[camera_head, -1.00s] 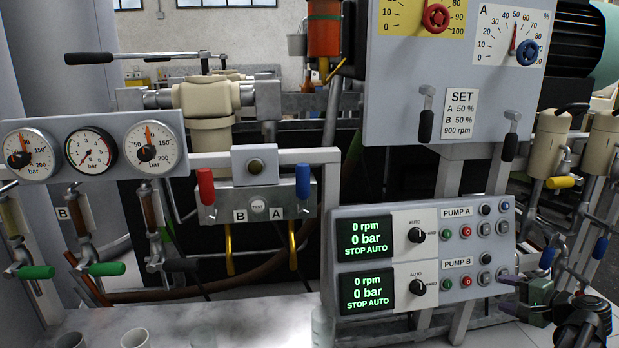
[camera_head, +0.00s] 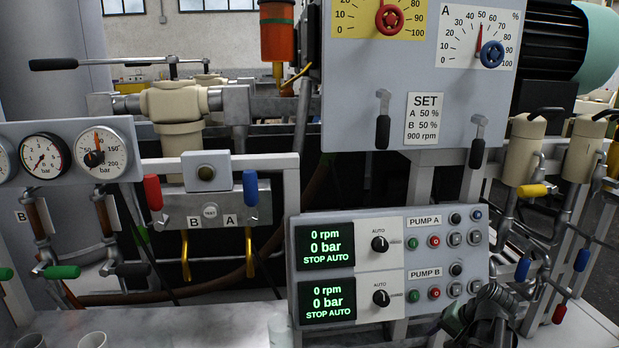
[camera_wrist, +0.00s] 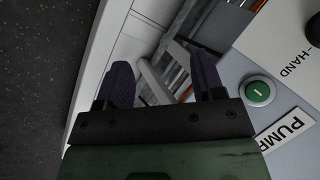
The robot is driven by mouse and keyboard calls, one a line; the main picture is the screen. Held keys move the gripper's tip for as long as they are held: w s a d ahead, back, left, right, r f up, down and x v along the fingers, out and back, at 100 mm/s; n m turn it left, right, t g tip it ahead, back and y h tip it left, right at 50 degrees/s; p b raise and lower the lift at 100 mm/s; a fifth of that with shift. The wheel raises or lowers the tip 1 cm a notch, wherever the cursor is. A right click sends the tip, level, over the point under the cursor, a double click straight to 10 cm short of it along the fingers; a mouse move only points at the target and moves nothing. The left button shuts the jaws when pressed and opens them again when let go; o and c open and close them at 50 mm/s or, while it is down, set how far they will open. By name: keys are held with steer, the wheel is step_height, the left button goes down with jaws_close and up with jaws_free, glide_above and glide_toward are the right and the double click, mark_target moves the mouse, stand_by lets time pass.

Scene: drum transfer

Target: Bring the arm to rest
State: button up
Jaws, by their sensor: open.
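My gripper (camera_wrist: 165,82) shows in the wrist view with its two dark fingers spread apart and nothing between them. The green gripper body fills the bottom of that view. A green push button (camera_wrist: 257,92) and part of a "PUMP" label lie to the right of the fingers, apart from them. In the head view my arm's end shows at the lower right, in front of the lower right corner of the pump control panel (camera_head: 375,230). The fingertips are hard to make out there.
Both pump displays (camera_head: 325,247) read 0 rpm, 0 bar, STOP AUTO. A valve block with red and blue levers (camera_head: 209,204) stands left of the panel. Gauges (camera_head: 102,150) are farther left. White cups (camera_head: 90,340) stand on the bench at the lower left.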

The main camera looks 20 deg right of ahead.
steer(key=w+a+f+n+g+h, duration=0.15)
steer(key=a+n, duration=0.25)
steer(key=a, duration=0.8)
steer(key=w+a+n+g, duration=0.2)
steer(key=w+a+n, duration=0.15)
steer(key=a, duration=0.85)
steer(key=w+a+n+g+h, duration=0.15)
steer(key=a+n, duration=0.35)
steer(key=a, duration=0.8)
step_height(320, 180, up, 35)
steer(key=d+p, duration=0.1)
steer(key=p, duration=3.4)
steer(key=shift+w+r+m+p, duration=0.15)
steer(key=shift+w+m+p, duration=0.05)
steer(key=shift+m+p, duration=0.15)
